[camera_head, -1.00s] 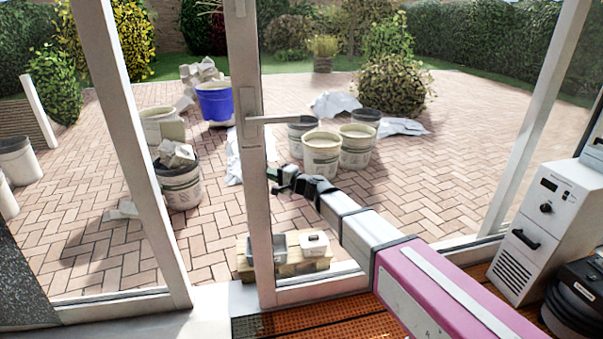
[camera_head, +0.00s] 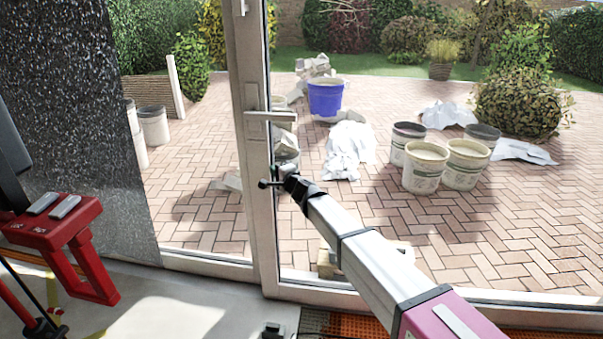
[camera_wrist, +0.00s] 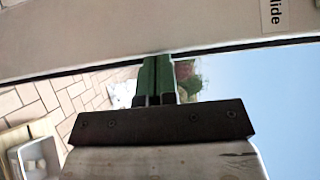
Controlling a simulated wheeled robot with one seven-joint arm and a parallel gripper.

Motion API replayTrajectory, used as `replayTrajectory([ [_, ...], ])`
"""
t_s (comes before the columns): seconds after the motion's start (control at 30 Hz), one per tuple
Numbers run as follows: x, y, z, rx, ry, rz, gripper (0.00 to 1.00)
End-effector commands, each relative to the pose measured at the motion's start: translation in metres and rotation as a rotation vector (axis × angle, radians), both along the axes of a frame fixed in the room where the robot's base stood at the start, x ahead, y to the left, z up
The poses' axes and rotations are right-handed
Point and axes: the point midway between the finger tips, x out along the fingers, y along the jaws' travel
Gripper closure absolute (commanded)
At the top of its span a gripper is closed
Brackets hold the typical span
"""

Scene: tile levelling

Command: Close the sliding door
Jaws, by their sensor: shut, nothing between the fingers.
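The sliding door has a white stile (camera_head: 256,210) with a lever handle (camera_head: 270,117), and its glass pane extends to the right in the head view. My gripper (camera_head: 277,172) is shut and empty, at the stile's right-hand edge below the handle. In the wrist view my gripper's green fingers (camera_wrist: 157,80) point at the pale door frame (camera_wrist: 120,35), their tips at its edge; I cannot tell whether they touch. A label ending in "lide" (camera_wrist: 276,12) is on the frame.
A dark speckled panel (camera_head: 85,150) and a red tool or stand (camera_head: 65,235) are at the left. An orange mat (camera_head: 345,324) lies on the floor inside the door. Outside are buckets (camera_head: 425,165), a blue tub (camera_head: 326,97) and shrubs on brick paving.

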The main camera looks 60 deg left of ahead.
Motion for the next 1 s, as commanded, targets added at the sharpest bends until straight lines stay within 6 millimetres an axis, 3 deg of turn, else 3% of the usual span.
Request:
replayTrajectory([
  [0.1, -0.022, 0.019, 0.000, 0.000, 0.000, 0.002, 1.00],
  [0.3, -0.042, 0.034, 0.000, 0.001, 0.000, 0.002, 1.00],
  [1.0, -0.053, 0.039, 0.001, 0.005, -0.001, 0.009, 1.00],
])
